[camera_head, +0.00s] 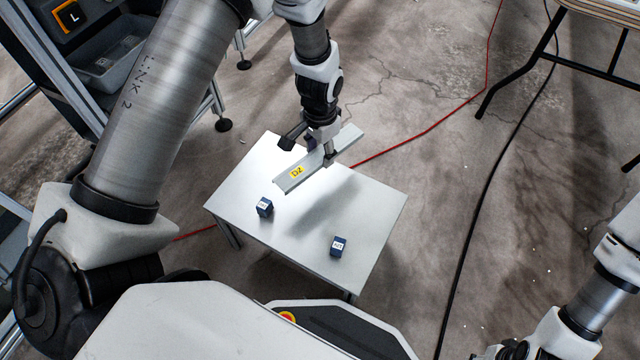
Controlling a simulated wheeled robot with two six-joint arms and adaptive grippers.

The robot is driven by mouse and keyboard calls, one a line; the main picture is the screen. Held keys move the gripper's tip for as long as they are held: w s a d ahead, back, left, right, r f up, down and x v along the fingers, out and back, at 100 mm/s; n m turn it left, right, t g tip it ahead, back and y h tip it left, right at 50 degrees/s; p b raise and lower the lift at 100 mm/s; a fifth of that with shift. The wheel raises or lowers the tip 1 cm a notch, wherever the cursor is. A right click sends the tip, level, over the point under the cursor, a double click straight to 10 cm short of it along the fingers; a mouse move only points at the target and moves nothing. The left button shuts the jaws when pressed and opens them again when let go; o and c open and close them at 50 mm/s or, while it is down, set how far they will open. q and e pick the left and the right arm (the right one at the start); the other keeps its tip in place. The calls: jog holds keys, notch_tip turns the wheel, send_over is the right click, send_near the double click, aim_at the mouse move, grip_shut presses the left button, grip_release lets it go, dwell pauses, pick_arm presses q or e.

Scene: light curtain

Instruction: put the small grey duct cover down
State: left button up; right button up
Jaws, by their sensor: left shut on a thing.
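The small grey duct cover (284,181) is a long narrow grey strip with a yellow label reading "D2". My left gripper (325,155) is shut on it near its middle and points down. The cover lies over the far part of a small white table (365,222), running from lower left to upper right. A soft shadow on the table suggests the cover is above the top, but the exact gap cannot be told. My right arm shows at the lower right; its gripper is out of the picture.
The table's right side is bare. A red cable (435,127) and a black cable (480,200) lie on the floor.

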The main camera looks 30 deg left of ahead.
aim_at(320, 181)
pick_arm(q)
notch_tip(320, 181, down, 10)
jog(key=b, duration=0.4)
jog(key=shift+r, duration=0.3)
jog(key=o, duration=1)
jog(key=shift+o, duration=0.2)
notch_tip(320, 181, up, 12)
jog(key=p, duration=0.6)
